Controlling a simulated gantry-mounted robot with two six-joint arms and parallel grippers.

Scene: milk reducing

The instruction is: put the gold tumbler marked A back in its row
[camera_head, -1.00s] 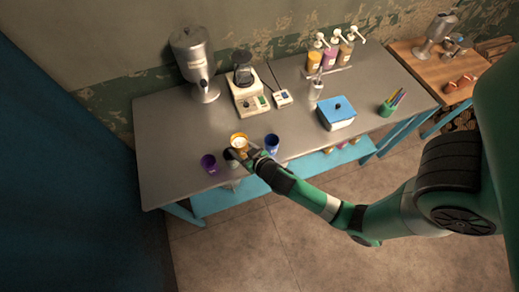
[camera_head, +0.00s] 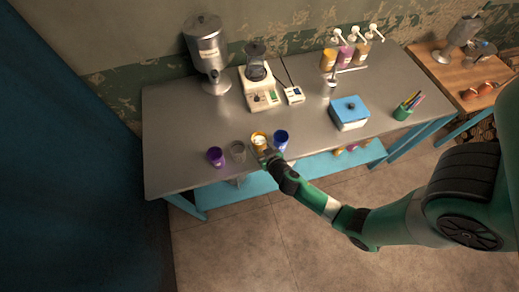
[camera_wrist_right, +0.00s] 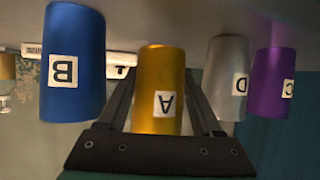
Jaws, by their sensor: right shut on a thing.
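The gold tumbler (camera_head: 259,142) marked A stands upright in the row on the metal table, between a grey tumbler (camera_head: 238,151) and a blue tumbler (camera_head: 281,140). A purple tumbler (camera_head: 215,157) is at the row's left end. My right gripper (camera_wrist_right: 162,100) is shut on the gold tumbler (camera_wrist_right: 160,75). The right wrist view shows the row inverted: blue B (camera_wrist_right: 72,45), gold A, silver-grey D (camera_wrist_right: 228,70), purple C (camera_wrist_right: 272,80). Whether the gold tumbler's base touches the table is unclear. My left gripper is not in view.
Behind the row stand a metal dispenser (camera_head: 207,55), a scale (camera_head: 261,95) with a dark-filled jar, and a small keypad box (camera_head: 293,95). A blue box (camera_head: 349,112) and a green pen cup (camera_head: 402,112) are to the right. The table's left part is bare.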

